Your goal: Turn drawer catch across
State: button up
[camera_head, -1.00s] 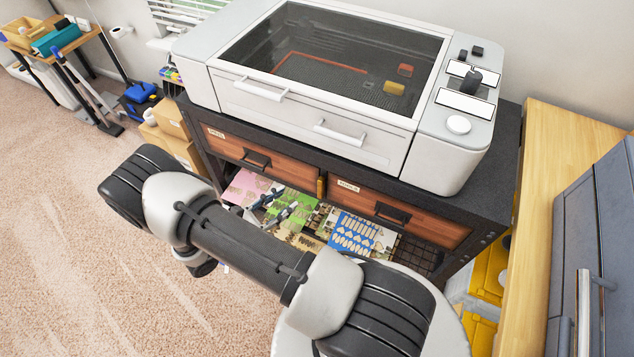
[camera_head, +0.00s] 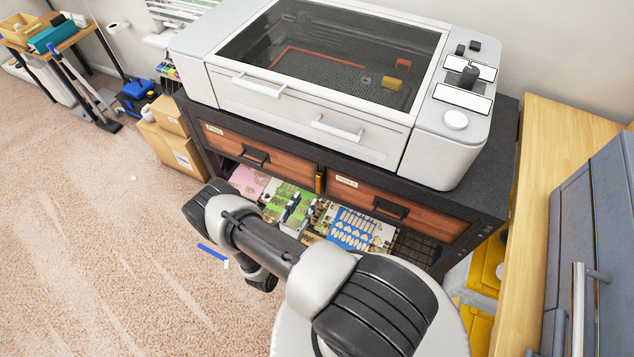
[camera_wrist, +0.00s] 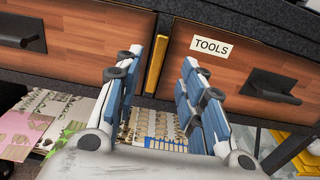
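The drawer catch is a narrow yellow bar (camera_head: 320,182) on the dark post between two wooden drawer fronts. It stands upright along the post, and it shows again in the wrist view (camera_wrist: 157,64). The left drawer (camera_head: 262,155) and the right drawer (camera_head: 395,208), labelled TOOLS, both look shut, each with a black handle. My gripper (camera_wrist: 161,75) is open and empty, its blue-and-white fingers spread towards the drawer fronts. In the wrist view the catch appears in the gap between the fingertips; they look apart from it. In the head view my gripper (camera_head: 294,212) is small and partly behind my arm.
Sheet stock (camera_head: 352,232) lies on a lower shelf beneath the drawers. A white machine with a dark window (camera_head: 330,55) stands on the cabinet. A wooden-topped bench and blue-grey cabinet (camera_head: 600,240) stand at right. Carpet (camera_head: 90,240) is open at left, with a blue strip (camera_head: 213,252).

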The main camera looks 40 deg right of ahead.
aim_at(318, 180)
jog(key=b+x, duration=0.1)
jog(key=x, duration=0.9)
grip_shut()
